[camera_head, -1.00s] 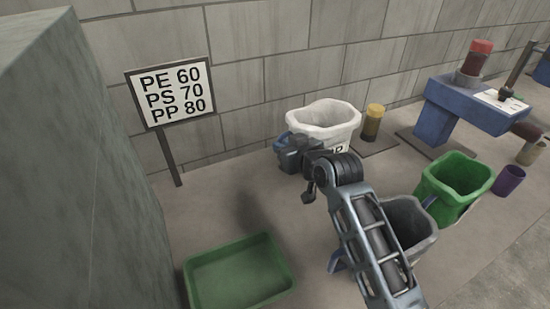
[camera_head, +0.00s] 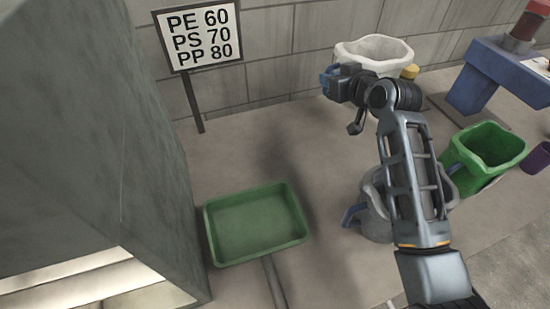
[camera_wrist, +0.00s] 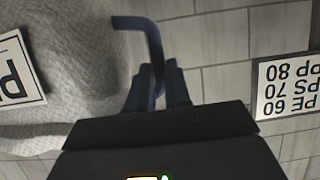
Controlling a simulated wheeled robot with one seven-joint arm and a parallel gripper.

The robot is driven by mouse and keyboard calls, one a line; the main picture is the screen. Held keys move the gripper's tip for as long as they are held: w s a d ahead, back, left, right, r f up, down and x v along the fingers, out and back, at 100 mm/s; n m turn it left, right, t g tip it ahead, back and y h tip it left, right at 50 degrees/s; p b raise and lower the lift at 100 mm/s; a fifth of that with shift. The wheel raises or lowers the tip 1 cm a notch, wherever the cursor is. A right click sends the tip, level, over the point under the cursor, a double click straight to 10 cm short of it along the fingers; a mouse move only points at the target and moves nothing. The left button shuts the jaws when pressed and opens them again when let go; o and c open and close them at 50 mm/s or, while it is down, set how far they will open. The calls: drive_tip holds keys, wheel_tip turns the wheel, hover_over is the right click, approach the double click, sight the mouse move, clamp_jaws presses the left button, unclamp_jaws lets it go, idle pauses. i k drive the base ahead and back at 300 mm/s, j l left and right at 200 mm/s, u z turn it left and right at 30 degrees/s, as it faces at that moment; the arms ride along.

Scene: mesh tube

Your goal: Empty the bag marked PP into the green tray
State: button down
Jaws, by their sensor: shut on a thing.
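The white bag (camera_head: 372,52) stands upright and open at the top, near the back wall. In the wrist view the pale bag (camera_wrist: 75,75) fills the left side, with a partly cut-off label (camera_wrist: 12,75) that shows a P. Its blue handle (camera_wrist: 150,35) runs down to my fingers. My gripper (camera_head: 329,82) is at the bag's left side, shut on this handle; the fingertips (camera_wrist: 158,88) show in the wrist view. My arm hides the bag's lower part. The green tray (camera_head: 255,225) lies empty on the floor, below and left of my gripper.
A sign (camera_head: 198,36) reads PE 60, PS 70, PP 80. A grey bag (camera_head: 375,222) and a green bag (camera_head: 488,150) stand to the right. A blue stand (camera_head: 490,75) is behind. A grey block (camera_head: 85,140) fills the left. Floor around the tray is mostly clear.

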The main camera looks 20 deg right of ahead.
sight(260, 221)
drive_tip(key=k+j, duration=0.1)
drive_tip(key=j, duration=0.35)
drive_tip(key=k+j, duration=0.1)
drive_tip(key=j, duration=0.35)
drive_tip(key=k+j, duration=0.1)
drive_tip(key=j, duration=0.4)
drive_tip(key=i+z, duration=0.05)
